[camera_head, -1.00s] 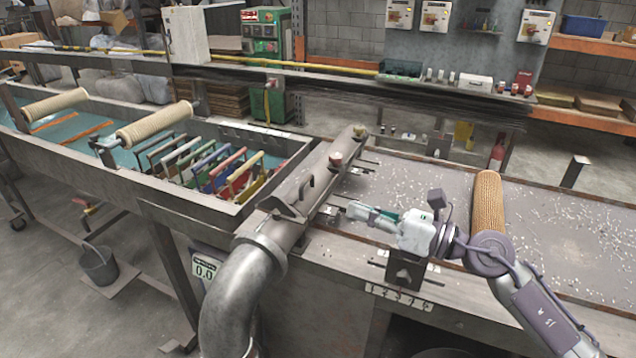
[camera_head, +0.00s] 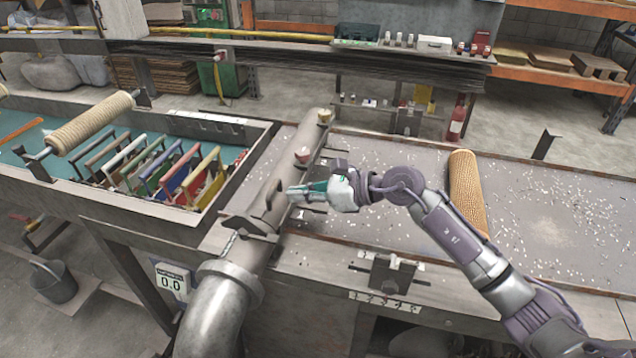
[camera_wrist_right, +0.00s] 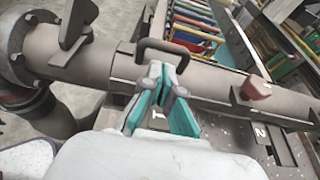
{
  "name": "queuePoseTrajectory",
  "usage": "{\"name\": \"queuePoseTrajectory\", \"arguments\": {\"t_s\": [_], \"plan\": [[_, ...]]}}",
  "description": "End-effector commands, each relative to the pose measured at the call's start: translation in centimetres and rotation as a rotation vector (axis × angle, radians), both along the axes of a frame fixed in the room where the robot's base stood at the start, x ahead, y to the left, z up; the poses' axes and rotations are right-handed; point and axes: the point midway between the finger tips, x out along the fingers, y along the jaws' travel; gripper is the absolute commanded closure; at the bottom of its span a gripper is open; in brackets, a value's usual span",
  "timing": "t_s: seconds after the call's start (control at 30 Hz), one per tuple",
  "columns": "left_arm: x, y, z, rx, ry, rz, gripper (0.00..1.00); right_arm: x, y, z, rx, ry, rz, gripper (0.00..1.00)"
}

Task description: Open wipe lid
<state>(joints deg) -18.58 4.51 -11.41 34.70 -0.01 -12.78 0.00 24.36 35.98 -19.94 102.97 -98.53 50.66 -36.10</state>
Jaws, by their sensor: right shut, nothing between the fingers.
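A grey metal tube (camera_head: 303,140) runs away from me between the tank and the table. A dark loop handle (camera_wrist_right: 172,46) stands up from the lid section (camera_wrist_right: 213,84) of the tube in the right wrist view, and the lid lies against the tube. My right gripper (camera_head: 289,191) reaches in from the right, with its fingertips at the tube near the handle. In the right wrist view its teal fingers (camera_wrist_right: 158,68) are shut and empty, just in front of the handle. I cannot tell if they touch it. My left gripper is not in view.
A tank with several coloured frames (camera_head: 170,165) lies left of the tube. A ribbed tan roller (camera_head: 468,190) lies on the particle-strewn table (camera_head: 545,215) at the right. A thick elbow pipe (camera_head: 222,310) joins the near end.

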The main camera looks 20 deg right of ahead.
Motion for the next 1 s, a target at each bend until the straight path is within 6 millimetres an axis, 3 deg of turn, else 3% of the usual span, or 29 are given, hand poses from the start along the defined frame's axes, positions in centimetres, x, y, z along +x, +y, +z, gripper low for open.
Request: {"name": "queuePoseTrajectory", "arguments": {"t_s": [0.13, 0.33, 1.0], "plan": [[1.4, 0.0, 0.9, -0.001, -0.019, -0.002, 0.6, 1.0, 1.5, -0.4, 0.004, 0.0, -0.001, 1.0], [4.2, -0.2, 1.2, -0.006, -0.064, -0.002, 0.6, 1.5, 2.1, -0.9, 0.0, -0.002, -0.001, 1.0], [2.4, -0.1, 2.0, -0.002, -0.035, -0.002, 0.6, 1.7, 2.4, -0.2, -0.05, 0.031, 0.0, 1.0]]}}
